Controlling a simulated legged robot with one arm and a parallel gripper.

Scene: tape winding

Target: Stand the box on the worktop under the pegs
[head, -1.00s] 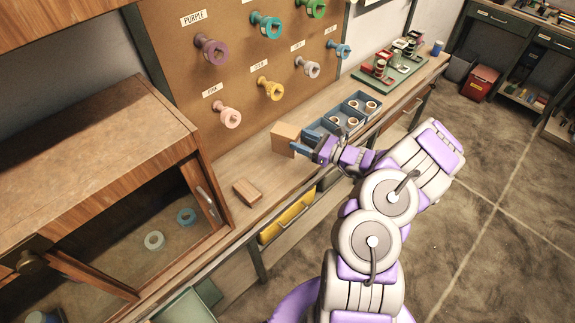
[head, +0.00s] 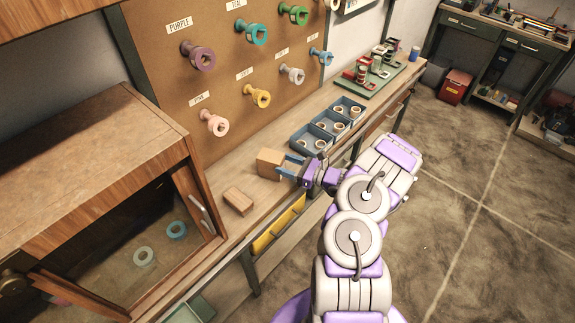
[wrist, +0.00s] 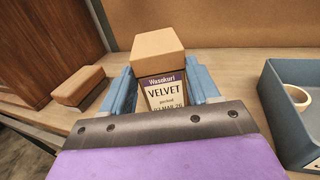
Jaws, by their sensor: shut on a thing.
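The box (head: 268,162) is a tan block with a paper label; in the wrist view the box (wrist: 158,42) shows the words "Wasakuri VELVET", upright. My gripper (head: 287,167) is shut on it, with a blue finger on each side in the wrist view (wrist: 165,88). The box is at the worktop (head: 225,180), below the pegboard's coloured pegs, such as the yellow peg (head: 259,97) and pink peg (head: 216,125). Its lower part is hidden in the wrist view, so I cannot tell whether it touches the worktop.
A flat wooden block (head: 238,200) lies left of the box, also in the wrist view (wrist: 80,85). A blue tray (head: 322,131) with several rolls stands to the right. A wooden cabinet (head: 95,165) stands at left with its door open. A green stand (head: 375,80) is farther right.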

